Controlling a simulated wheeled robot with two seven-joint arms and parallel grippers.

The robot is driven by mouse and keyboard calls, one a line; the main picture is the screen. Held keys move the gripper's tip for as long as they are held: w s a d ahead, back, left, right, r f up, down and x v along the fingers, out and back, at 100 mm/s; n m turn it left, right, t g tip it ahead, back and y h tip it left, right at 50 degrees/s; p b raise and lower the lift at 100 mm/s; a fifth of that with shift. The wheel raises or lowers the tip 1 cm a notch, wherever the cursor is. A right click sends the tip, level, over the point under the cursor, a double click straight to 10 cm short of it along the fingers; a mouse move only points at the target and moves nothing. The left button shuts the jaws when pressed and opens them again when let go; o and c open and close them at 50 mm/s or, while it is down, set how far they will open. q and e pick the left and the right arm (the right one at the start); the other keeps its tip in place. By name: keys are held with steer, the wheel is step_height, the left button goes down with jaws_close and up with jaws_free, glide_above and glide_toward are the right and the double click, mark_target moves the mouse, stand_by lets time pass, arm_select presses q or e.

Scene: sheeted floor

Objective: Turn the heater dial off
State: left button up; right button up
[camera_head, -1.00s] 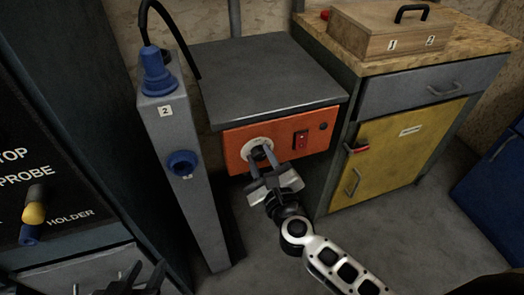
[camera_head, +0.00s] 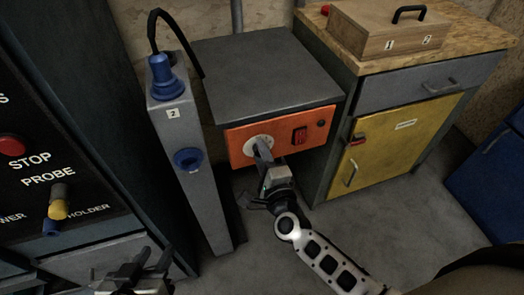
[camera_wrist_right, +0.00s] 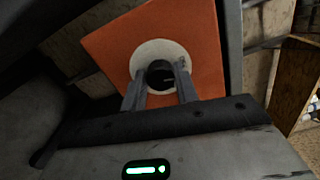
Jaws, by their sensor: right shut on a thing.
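The heater is a grey box with an orange front panel (camera_head: 238,157). Its dial is a black knob on a white round plate (camera_head: 257,143), and my right gripper largely hides it in the head view. In the right wrist view the black dial (camera_wrist_right: 160,75) sits between the two fingers of my right gripper (camera_wrist_right: 160,82). The right gripper (camera_head: 262,152) is shut on the dial, and its wrist is rolled. A red switch (camera_head: 300,135) is right of the dial. My left gripper (camera_head: 138,275) is at the bottom left, away from the heater; its fingers look apart.
A grey post (camera_head: 190,150) with blue plugs stands left of the heater. A black panel (camera_head: 40,150) with a red STOP button is at the far left. A cabinet with a yellow door (camera_head: 400,145) and a wooden box (camera_head: 390,30) stand on the right.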

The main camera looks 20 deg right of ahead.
steer(key=shift+n+p, duration=0.35)
steer(key=shift+n, duration=0.65)
steer(key=o, duration=1)
